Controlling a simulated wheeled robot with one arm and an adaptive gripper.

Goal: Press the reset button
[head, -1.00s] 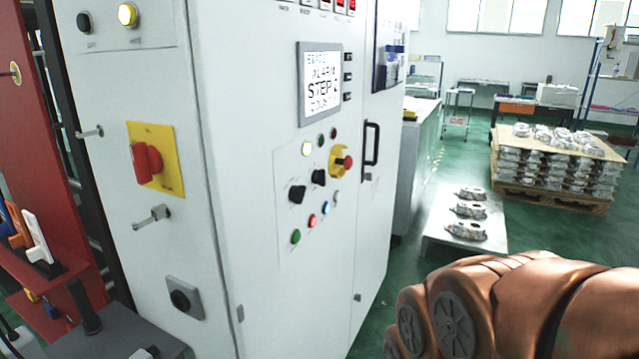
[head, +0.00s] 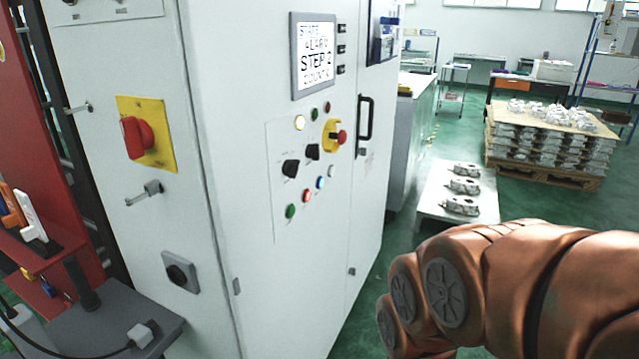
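The white control cabinet (head: 265,250) carries a button panel below its display. A low slanting row holds a green button (head: 290,211), a red button (head: 307,195), a blue button (head: 320,182) and a pale button (head: 331,170). Their labels are too small to read, so I cannot tell which one is reset. The display (head: 314,55) shows "ALARM" and "STEP". My copper-coloured arm is at the lower right, apart from the cabinet. My gripper is out of view.
Above the row are two black knobs (head: 290,168) and a red emergency stop (head: 341,137) on yellow. A door handle (head: 365,118) sticks out right of the panel. A low table (head: 435,205) with castings and a loaded pallet (head: 540,178) stand behind on green floor.

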